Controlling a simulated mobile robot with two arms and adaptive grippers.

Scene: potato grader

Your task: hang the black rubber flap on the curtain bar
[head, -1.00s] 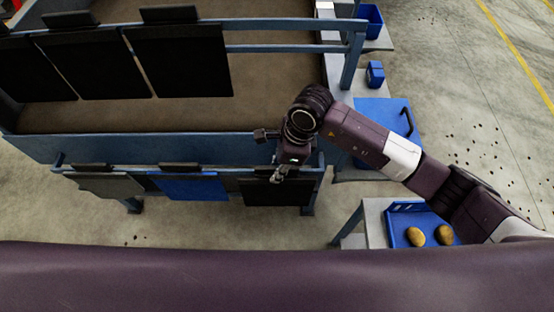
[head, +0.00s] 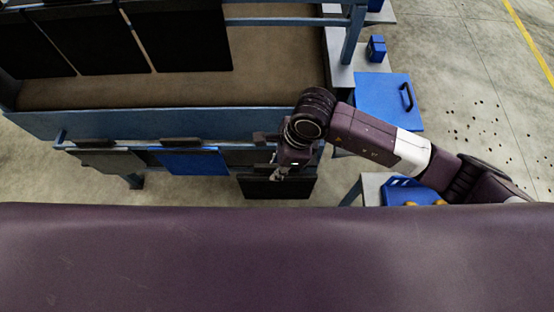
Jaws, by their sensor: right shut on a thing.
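The black rubber flap (head: 268,188) is at the right end of the low front rack, below and in front of its rail. My right gripper (head: 279,174) is shut on its top edge, and the flap hangs below the fingers. The fingertips are small and partly hidden by the wrist. The curtain bar (head: 285,22) is the blue bar above the brown conveyor bed. Black flaps (head: 182,38) hang along its left part, and its right stretch is bare. My left gripper is not in view.
A grey flap (head: 110,161) and a blue flap (head: 193,163) hang on the front rack. A blue side panel (head: 95,122) stands between rack and bed. A blue upright (head: 353,42) is at the bar's right end. A blue lidded box (head: 390,101) and a tray (head: 411,193) stand right.

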